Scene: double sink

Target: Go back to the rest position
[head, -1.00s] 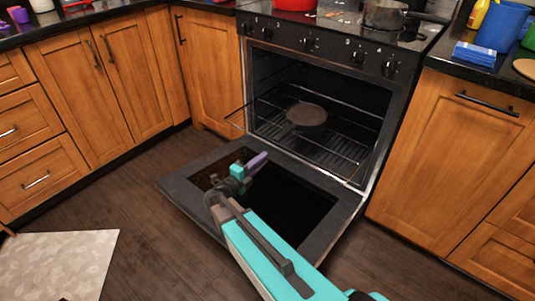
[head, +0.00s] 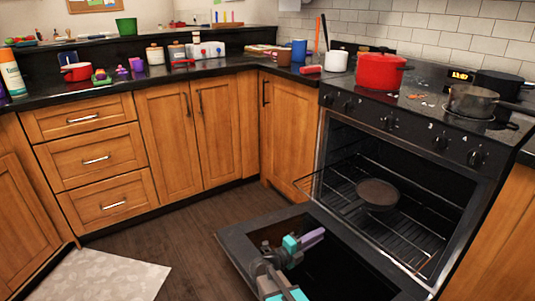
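My gripper (head: 302,242) is at the bottom of the head view, over the lowered oven door (head: 235,241). It has teal and purple fingers. Nothing shows between them, but at this size and angle I cannot tell whether they are apart. My teal arm reaches in from the bottom edge. The oven (head: 405,185) stands open, with a dark round pan (head: 378,194) on its pulled-out wire rack (head: 408,232). The gripper is apart from the pan, in front of it and to its left.
A red pot (head: 381,71) and a grey saucepan (head: 473,101) stand on the stove. The counter (head: 140,82) at the back left holds several items. Wooden floor (head: 185,235) is free left of the oven door, with a pale rug (head: 105,278) at the bottom left.

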